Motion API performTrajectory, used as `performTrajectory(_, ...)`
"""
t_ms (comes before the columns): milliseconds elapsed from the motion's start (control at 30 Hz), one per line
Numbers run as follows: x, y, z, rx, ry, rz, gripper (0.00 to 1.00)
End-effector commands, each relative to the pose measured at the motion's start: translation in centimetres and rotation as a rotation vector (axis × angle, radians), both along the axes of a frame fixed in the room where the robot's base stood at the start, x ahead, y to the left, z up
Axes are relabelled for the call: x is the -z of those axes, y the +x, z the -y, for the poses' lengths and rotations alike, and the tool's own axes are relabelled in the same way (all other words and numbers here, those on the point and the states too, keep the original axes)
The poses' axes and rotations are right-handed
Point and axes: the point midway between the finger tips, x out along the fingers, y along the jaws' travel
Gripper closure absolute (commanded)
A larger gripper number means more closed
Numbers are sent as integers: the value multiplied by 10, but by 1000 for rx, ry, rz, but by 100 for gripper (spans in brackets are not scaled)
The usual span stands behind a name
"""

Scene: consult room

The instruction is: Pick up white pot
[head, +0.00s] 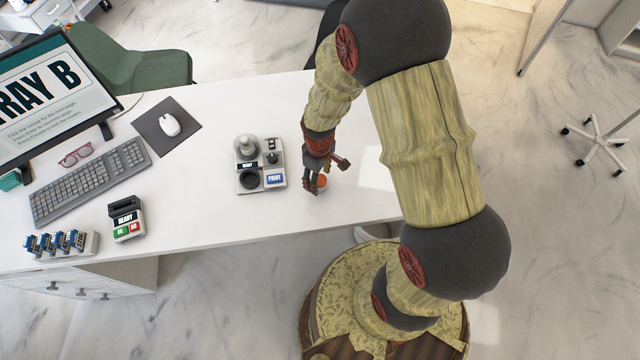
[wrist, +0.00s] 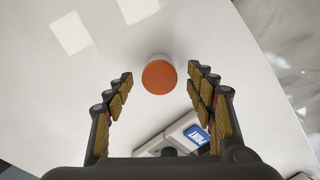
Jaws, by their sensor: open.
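The white pot (wrist: 157,58) has a round orange top and stands upright on the white table. In the wrist view it lies between the two fingertips of my gripper (wrist: 160,76), with a gap on each side. The fingers are apart and hold nothing. In the head view the pot's orange top (head: 322,181) shows beside my gripper (head: 314,181), whose fingers partly hide the pot. How far the fingertips are above the table is hard to tell.
A small device (head: 262,187) with a blue PRINT label stands left of my gripper; it also shows in the wrist view (wrist: 183,136). A mouse (head: 171,125), keyboard (head: 92,181), glasses (head: 75,154), READY device (head: 126,218) and monitor (head: 45,95) are farther left. The table is bare behind the pot.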

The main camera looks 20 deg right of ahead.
Motion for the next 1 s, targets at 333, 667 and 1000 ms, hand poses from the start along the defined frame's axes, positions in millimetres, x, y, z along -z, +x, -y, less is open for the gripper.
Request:
performTrajectory(333,31,-1,1,0,1,1,45)
performTrajectory(667,31,-1,1,0,0,0,58)
performTrajectory(1000,31,-1,1,0,0,0,77)
